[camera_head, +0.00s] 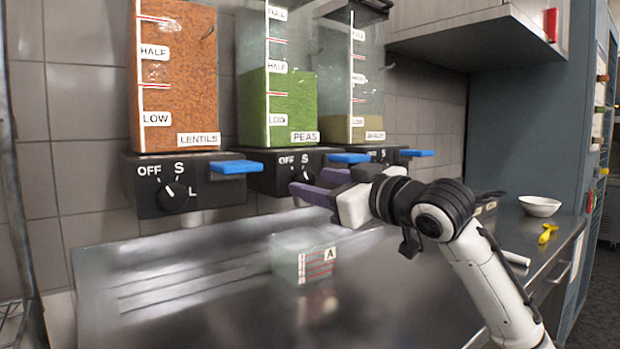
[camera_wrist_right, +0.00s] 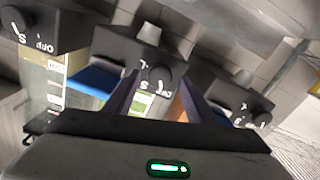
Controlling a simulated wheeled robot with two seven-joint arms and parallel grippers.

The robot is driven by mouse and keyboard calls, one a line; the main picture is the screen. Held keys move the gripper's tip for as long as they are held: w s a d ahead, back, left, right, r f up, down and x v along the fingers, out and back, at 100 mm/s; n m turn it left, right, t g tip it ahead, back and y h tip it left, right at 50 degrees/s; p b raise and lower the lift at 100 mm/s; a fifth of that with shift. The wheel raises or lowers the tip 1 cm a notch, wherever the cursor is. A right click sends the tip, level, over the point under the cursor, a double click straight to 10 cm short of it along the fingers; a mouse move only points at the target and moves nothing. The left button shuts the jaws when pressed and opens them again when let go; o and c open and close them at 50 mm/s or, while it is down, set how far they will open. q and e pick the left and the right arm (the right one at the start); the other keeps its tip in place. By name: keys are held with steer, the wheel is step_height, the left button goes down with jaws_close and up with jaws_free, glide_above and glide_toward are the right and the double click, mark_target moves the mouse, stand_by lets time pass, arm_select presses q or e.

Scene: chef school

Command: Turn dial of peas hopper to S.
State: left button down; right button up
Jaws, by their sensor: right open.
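The peas hopper (camera_head: 290,100) is a clear bin of green peas, in the middle of three hoppers. Its black base (camera_head: 265,181) carries a dial (camera_head: 308,174), marked OFF and S, and a blue lever (camera_head: 349,158). The gripper partly hides the dial, and I cannot tell its setting for certain. My right gripper (camera_head: 318,186) is open, its purple fingers just in front of the dial. In the right wrist view, tilted and roughly upside down, the dial (camera_wrist_right: 158,79) shows between the open fingertips (camera_wrist_right: 158,88), apparently not gripped. My left gripper is not in view.
The lentils hopper (camera_head: 175,75) with its own dial (camera_head: 173,197) stands at left; another hopper (camera_head: 352,80) stands at right. A clear container (camera_head: 303,262) marked A sits on the steel counter below. A white bowl (camera_head: 540,206) and a yellow utensil (camera_head: 547,233) lie at right.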

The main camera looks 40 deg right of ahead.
mark_target(303, 180)
steer(key=shift+w+d+r, duration=0.1)
steer(key=shift+w, duration=1.15)
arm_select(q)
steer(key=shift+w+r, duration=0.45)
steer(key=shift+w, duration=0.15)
arm_select(e)
steer(key=c, duration=1)
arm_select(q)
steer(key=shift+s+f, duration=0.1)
arm_select(e)
steer(key=shift+c, duration=0.2)
